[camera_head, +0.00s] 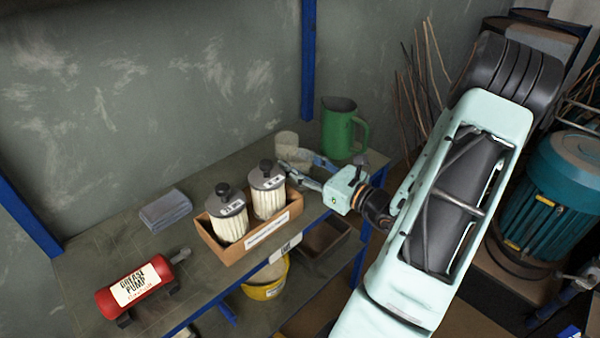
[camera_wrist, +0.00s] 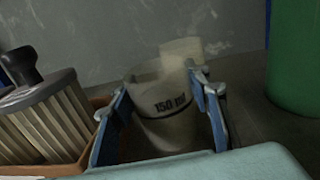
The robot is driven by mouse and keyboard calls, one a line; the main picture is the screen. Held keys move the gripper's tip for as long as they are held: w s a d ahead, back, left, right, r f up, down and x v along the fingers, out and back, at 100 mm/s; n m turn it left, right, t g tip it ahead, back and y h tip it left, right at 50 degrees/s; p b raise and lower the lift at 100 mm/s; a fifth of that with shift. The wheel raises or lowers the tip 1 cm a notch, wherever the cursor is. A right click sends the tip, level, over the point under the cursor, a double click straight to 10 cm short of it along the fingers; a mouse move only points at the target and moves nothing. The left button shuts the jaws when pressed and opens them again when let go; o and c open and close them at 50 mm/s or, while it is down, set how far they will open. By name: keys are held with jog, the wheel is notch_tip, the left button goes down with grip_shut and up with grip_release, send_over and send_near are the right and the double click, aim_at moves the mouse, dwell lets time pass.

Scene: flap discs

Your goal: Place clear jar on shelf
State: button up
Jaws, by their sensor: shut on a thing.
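A clear, pale jar with dark "150" lettering (camera_wrist: 165,97) is between the fingers of my gripper (camera_wrist: 170,82) in the wrist view. My gripper is shut on it. In the head view my gripper (camera_head: 298,164) reaches in from the right over the back right of the shelf, and its fingers partly hide the held jar (camera_head: 299,156). The jar looks roughly upright; I cannot tell if its base touches the shelf (camera_head: 120,245). A second pale, translucent vessel (camera_head: 286,141) is just behind it; it also shows in the wrist view (camera_wrist: 180,50).
A green jug (camera_head: 338,128) stands close right of the held jar. A cardboard box (camera_head: 262,240) with two dark-lidded pleated filters (camera_head: 232,224) is on its left. Blue posts (camera_head: 308,60) bound the shelf.

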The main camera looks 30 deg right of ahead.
jog(key=shift+r, duration=0.55)
notch_tip(320, 180, up, 2)
jog(key=shift+r+p, duration=0.25)
jog(key=shift+p, duration=0.45)
jog(key=s+a+r+p, duration=0.1)
jog(key=s+r+p, duration=0.1)
jog(key=s, duration=0.1)
jog(key=s+a+r+p, duration=0.1)
jog(key=s+r+p, duration=0.1)
jog(key=s+r, duration=0.1)
jog(key=s+a+r+p, duration=0.1)
jog(key=s+r+p, duration=0.1)
jog(key=s+r, duration=0.1)
jog(key=shift+a+r+p, duration=0.15)
jog(key=shift+a+p, duration=0.2)
jog(key=shift+a, duration=0.05)
